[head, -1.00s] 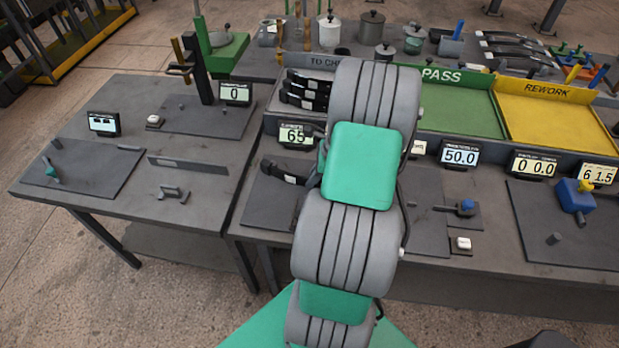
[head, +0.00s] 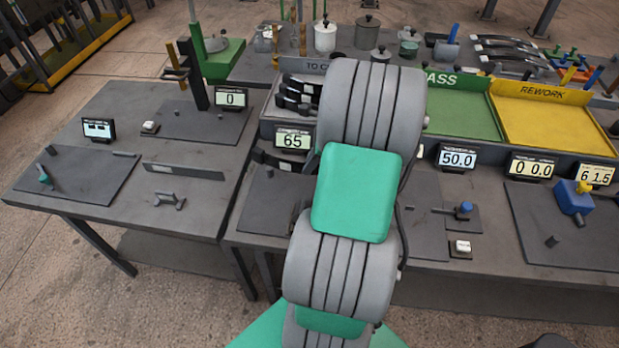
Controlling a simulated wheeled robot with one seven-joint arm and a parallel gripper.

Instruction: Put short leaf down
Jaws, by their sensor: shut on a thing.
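A dark bar (head: 272,160) that looks like a leaf juts out to the left from behind my arm. It shows just below the display reading 65 (head: 293,138). Its right end is hidden behind my arm, and I cannot tell whether it touches the bench. My gripper is hidden behind my own arm links. Several black leaves (head: 297,98) lie in the grey tray behind the display.
A green PASS tray (head: 455,110) and a yellow REWORK tray (head: 545,115) stand to the right. A display reading 50.0 (head: 457,157) stands before them. The left bench (head: 120,215) holds fixtures and displays, with bare surface between.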

